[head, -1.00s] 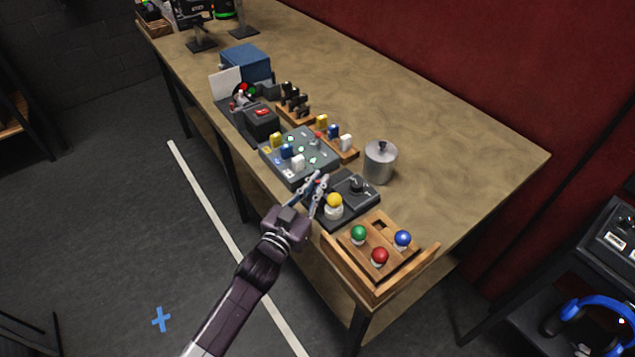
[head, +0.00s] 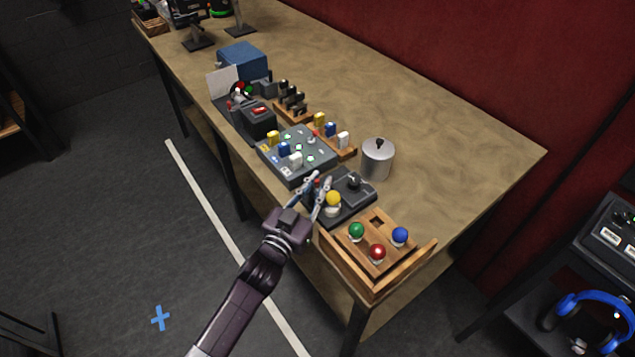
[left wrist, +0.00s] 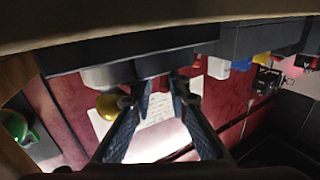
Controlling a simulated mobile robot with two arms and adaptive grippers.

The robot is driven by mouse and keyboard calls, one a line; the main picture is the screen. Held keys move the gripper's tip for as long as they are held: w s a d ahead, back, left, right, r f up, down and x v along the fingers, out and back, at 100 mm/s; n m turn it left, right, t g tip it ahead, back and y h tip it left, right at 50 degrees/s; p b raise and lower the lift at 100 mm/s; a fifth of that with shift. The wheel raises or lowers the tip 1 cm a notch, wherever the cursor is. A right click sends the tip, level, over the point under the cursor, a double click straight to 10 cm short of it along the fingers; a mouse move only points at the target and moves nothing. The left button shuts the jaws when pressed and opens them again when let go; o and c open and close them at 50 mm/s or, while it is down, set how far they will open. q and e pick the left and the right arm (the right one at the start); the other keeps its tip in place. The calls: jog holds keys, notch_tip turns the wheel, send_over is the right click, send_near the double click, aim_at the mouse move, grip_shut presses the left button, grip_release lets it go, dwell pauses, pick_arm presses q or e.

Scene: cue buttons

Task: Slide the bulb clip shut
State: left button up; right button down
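The yellow bulb (head: 333,198) sits in a pale socket at the front of a dark base (head: 357,203) on the bench. A dark knob (head: 354,181) stands behind it. I cannot make out the clip clearly; the fingers hide part of the base's left side. My left gripper (head: 320,182) is over the left edge of this base, just left of the bulb, its fingers apart. In the left wrist view, the fingers (left wrist: 154,92) are spread at the dark base's edge, with the yellow bulb (left wrist: 109,106) beside the left finger. My right gripper is out of view.
A wooden tray (head: 375,285) with green, red and blue bulbs is in front at the right. A grey panel (head: 318,163) with coloured blocks is behind the gripper. A metal canister (head: 378,160) stands behind the base. The bench's right back is clear.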

pick_arm(q)
jog(key=v, duration=1.2)
dwell(0.4)
